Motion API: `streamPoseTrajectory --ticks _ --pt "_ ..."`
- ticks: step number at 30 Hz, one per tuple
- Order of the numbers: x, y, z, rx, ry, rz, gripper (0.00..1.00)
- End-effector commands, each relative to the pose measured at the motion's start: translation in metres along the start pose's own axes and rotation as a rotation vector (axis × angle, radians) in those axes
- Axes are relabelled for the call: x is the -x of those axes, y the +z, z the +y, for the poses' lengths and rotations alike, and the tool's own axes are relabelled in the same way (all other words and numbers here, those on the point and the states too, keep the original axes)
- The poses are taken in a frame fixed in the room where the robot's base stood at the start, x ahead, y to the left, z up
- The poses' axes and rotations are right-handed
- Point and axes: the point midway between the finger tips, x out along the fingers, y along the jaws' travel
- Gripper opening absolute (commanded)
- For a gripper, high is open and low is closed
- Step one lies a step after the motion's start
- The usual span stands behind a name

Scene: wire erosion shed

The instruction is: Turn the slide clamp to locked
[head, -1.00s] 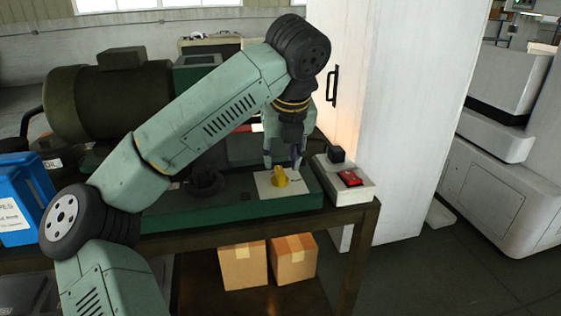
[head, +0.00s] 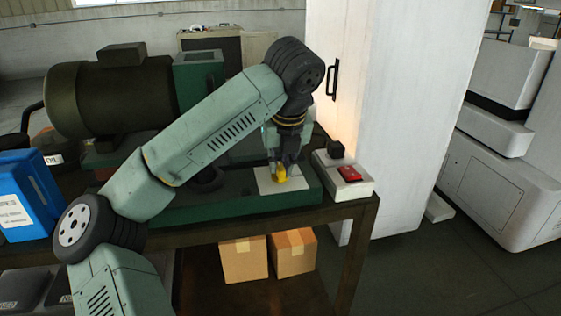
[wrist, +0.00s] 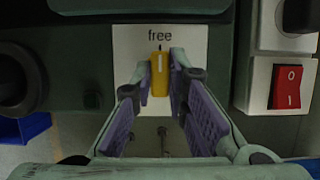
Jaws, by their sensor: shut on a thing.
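The slide clamp is a yellow knob (head: 280,173) on a white plate (head: 267,182) on the green machine bed. In the wrist view the yellow knob (wrist: 159,74) stands upright in the picture, its white mark pointing up at the word "free" on the white plate (wrist: 130,60). My gripper (wrist: 160,82) is shut on the knob, one finger pad on its left side and one on its right. In the head view my gripper (head: 281,160) comes down on the knob from above and hides part of it. I cannot see a "locked" label.
A control box with a red switch (head: 349,173) stands right of the plate; the red switch (wrist: 287,87) also shows in the wrist view. A dark round part (wrist: 20,78) is left of the plate. A motor (head: 110,95) and blue bin (head: 22,195) stand further left.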

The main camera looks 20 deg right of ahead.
Motion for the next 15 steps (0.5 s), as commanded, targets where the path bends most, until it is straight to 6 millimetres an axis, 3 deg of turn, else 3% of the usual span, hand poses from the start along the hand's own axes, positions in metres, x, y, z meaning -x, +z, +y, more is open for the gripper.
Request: streamPoseTrajectory --ticks 4,15 --pt "0.0001 0.0001 0.0000 0.000 0.000 0.000 0.00" --pt "-0.0002 0.0000 0.0002 -0.007 -0.003 0.000 0.00"
